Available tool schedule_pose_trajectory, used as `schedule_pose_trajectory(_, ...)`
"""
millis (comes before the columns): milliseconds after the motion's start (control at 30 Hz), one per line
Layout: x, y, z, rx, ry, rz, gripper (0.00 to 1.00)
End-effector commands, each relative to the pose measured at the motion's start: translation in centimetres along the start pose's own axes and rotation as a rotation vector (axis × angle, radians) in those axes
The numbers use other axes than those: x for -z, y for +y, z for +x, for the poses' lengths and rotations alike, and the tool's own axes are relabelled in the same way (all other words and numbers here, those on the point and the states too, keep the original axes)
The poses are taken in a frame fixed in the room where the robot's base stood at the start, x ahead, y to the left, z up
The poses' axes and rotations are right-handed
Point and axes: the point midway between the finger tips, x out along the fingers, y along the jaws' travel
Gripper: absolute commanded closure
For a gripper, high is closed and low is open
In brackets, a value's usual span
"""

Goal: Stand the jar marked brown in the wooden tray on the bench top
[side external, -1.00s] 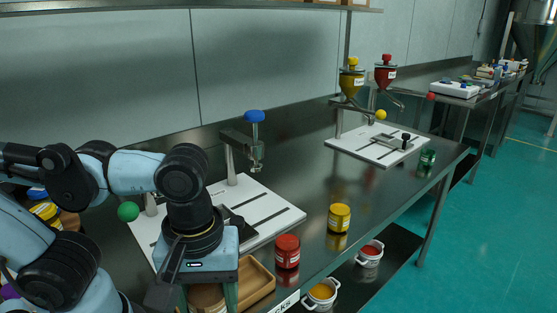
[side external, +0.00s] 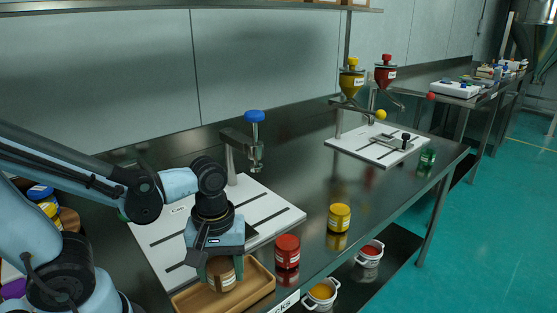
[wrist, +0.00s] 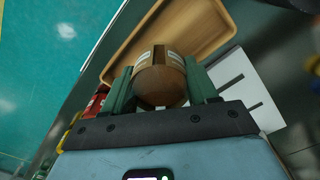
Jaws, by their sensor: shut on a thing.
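The brown jar (side external: 222,276) is held upright between the fingers of my gripper (side external: 221,268), which is shut on it. It is over the wooden tray (side external: 262,283) at the bench's front edge. I cannot tell whether the jar's base touches the tray floor. In the wrist view the jar (wrist: 160,78) sits between the two green fingers of my gripper (wrist: 160,88), with the bare tray (wrist: 190,25) beyond it. A pale label shows on the jar, too small to read.
A red jar (side external: 287,252) stands just right of the tray, and a yellow jar (side external: 339,217) farther right. A white slotted board (side external: 270,205) with a blue-knobbed clamp (side external: 254,117) lies behind. Two white pots, one orange inside (side external: 321,294), sit on the lower shelf.

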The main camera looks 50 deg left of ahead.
Motion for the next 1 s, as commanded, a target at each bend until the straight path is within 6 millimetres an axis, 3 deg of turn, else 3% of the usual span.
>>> schedule_pose_trajectory(567,0.2,0.0,3.8,-0.001,0.000,0.000,0.77)
schedule_pose_trajectory(1000,0.1,0.0,4.2,-0.001,0.000,0.000,0.77)
